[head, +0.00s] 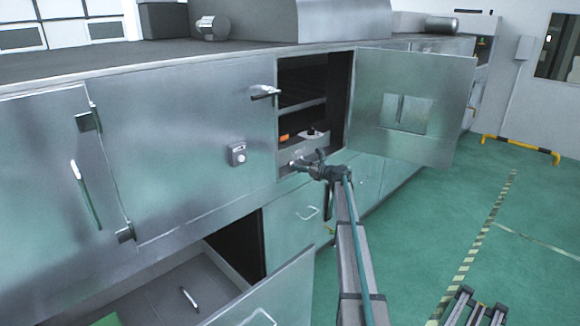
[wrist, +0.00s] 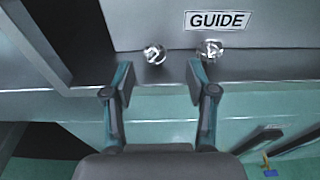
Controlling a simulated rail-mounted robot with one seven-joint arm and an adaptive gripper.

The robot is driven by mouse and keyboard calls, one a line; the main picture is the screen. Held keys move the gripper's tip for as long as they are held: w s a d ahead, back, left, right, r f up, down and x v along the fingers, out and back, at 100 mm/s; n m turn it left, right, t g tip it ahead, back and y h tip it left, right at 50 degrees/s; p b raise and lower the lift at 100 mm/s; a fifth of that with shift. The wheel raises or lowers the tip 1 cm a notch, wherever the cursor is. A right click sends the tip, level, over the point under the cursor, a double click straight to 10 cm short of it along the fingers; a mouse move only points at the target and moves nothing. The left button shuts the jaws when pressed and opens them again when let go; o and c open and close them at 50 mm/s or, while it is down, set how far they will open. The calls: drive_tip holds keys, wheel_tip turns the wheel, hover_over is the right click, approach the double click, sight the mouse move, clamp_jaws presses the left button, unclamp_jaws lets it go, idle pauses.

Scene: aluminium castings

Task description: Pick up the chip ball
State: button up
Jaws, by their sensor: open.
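Two small silvery, crumpled balls lie on a grey surface in the wrist view. One ball (wrist: 154,54) is just beyond the space between my fingertips, and the other ball (wrist: 212,49) is to its right, beyond the right finger. Either could be the chip ball; I cannot tell which one is meant. My gripper (wrist: 160,83) is open and empty, apart from both balls. In the head view, my gripper (head: 308,163) is at the front of an open cabinet compartment (head: 303,88). The balls cannot be made out clearly there.
A "GUIDE" label (wrist: 220,20) lies behind the balls. A lower drawer (head: 150,300) is open. Green floor at right is mostly clear.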

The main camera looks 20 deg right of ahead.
sight(291, 164)
drive_tip(key=shift+a+p+x, duration=0.15)
drive_tip(key=shift+p+x, duration=0.15)
drive_tip(key=shift+x, duration=1.35)
drive_tip(key=shift+a+p+x, duration=0.15)
drive_tip(key=shift+p+x, duration=0.15)
drive_tip(key=shift+x, duration=1.35)
drive_tip(key=shift+s, duration=0.15)
drive_tip(key=c, duration=1)
